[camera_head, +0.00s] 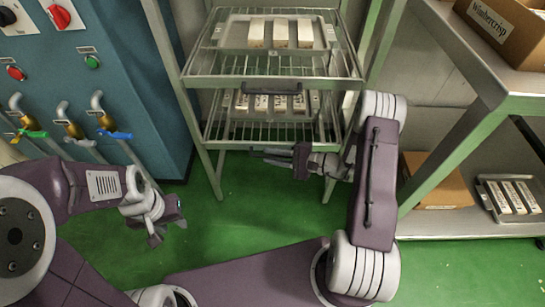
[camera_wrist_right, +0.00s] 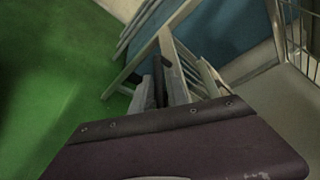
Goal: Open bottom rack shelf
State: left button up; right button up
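The metal rack (camera_head: 180,82) stands at the back centre with two wire shelves. The bottom rack shelf (camera_head: 222,137) carries a row of several pale bars (camera_head: 262,103). My right gripper (camera_head: 274,156) is at the bottom shelf's front edge, its fingers pointing left. Dark parts overlap there, so I cannot tell whether it touches a handle. In the right wrist view its fingers (camera_wrist_right: 158,88) look close together beside the rack's bars; their exact gap is unclear. My left gripper (camera_head: 168,226) is open and empty over the green floor, left of the rack.
The upper shelf (camera_head: 205,66) has a dark handle (camera_head: 272,88) and a tray (camera_head: 235,31) of three bars. A blue cabinet (camera_head: 150,80) with valves stands left. A metal table (camera_head: 470,52) with boxes and a lower tray stands right. The green floor (camera_head: 225,225) before the rack is clear.

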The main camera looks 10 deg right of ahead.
grip_shut()
dwell(1.3)
